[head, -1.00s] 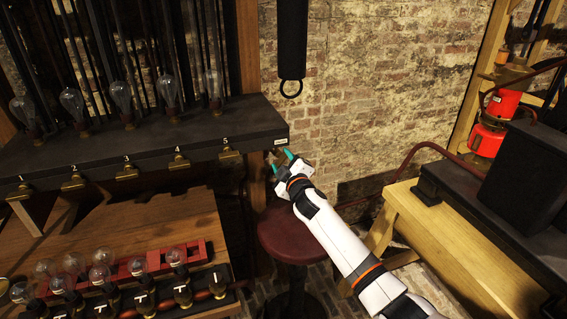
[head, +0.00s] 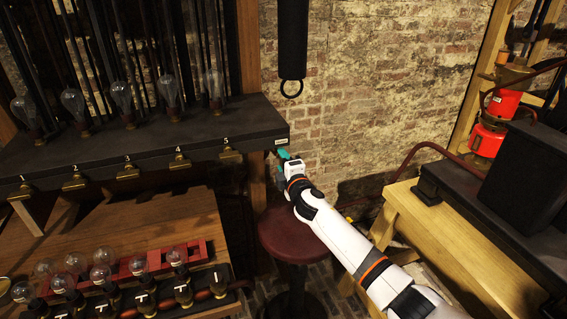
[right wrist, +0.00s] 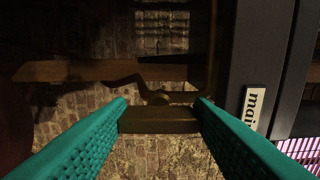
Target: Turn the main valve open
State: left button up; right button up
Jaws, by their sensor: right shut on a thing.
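The main valve's brass handle (right wrist: 158,119) lies between the green fingers of my right gripper (right wrist: 162,112) in the right wrist view. A finger touches each end of the handle, so the gripper is shut on it. In the head view my right gripper (head: 285,157) is at the right end of the dark shelf, just below its small white label (head: 281,141). The valve itself is hidden there. The label, partly cut off, reads "mai" in the right wrist view (right wrist: 254,107). My left gripper is not in view.
The dark shelf (head: 110,150) carries several glass bulbs and numbered brass clips. A red stool (head: 285,236) stands below my right arm. A wooden bench (head: 440,235) with a black box (head: 525,175) is at the right. A black cylinder (head: 292,40) with a ring hangs above.

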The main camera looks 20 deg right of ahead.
jog(key=shift+f, duration=0.1)
dwell(0.3)
jog(key=o, duration=1)
jog(key=shift+c, duration=0.2)
